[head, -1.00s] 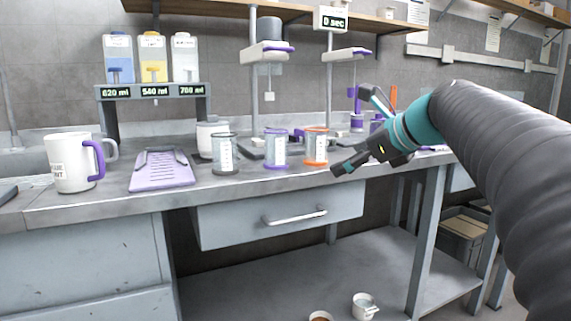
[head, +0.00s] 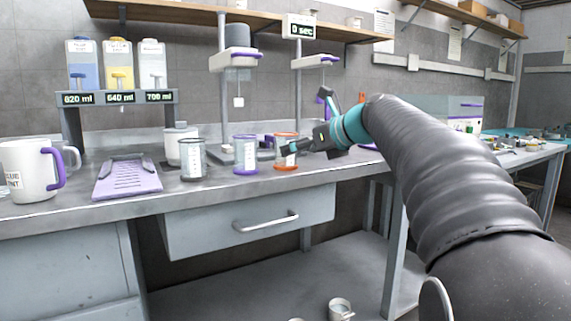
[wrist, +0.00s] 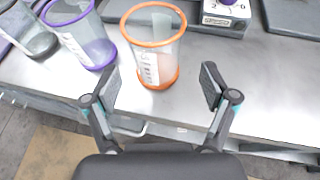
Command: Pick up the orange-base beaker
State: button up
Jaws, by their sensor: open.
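The orange-base beaker (head: 285,164) stands upright on the grey counter, at the right end of a row of three beakers. In the head view my gripper (head: 288,148) partly covers it. In the wrist view the orange-base beaker (wrist: 153,60) has an orange rim and base and a clear wall with a white label. My gripper (wrist: 157,87) is open and empty, its two fingers apart on the near side of the beaker. The beaker lies just beyond the fingertips, roughly centred between them.
A purple-base beaker (head: 245,156) stands just left of it, and a grey-base beaker (head: 193,160) further left. A stand (head: 222,100) with a purple-trimmed holder rises behind. A purple tray (head: 127,179) and a white mug (head: 30,172) are on the left. The counter's front edge is close.

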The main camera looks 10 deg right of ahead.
jog(key=x, duration=0.5)
jog(key=shift+a+b, duration=0.25)
jog(key=shift+b, duration=0.1)
jog(key=shift+s, duration=0.1)
jog(key=c, duration=1.3)
jog(key=shift+r, duration=0.1)
